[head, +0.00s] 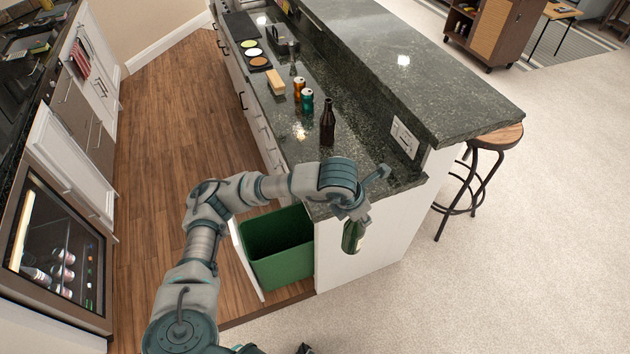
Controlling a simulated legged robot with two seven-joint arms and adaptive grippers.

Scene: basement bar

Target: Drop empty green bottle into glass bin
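The green bottle (352,237) hangs below my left gripper (355,212), which appears shut around its upper part. The gripper hides the rest of the bottle. The bottle is roughly upright, beside the end panel of the counter and to the right of the bin. A green bin (285,268) stands open at the top in a pulled-out cabinet drawer under the counter. Its visible inside looks empty, and no label shows on it. My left forearm passes above the bin's far edge. My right gripper is not seen.
The dark stone counter (350,143) holds a brown bottle (327,122), two cans (306,101), a sponge-like block (275,82) and small bowls. The white drawer front (246,262) stands left of the bin. A stool (485,150) is at the right. Wood floor on the left is clear.

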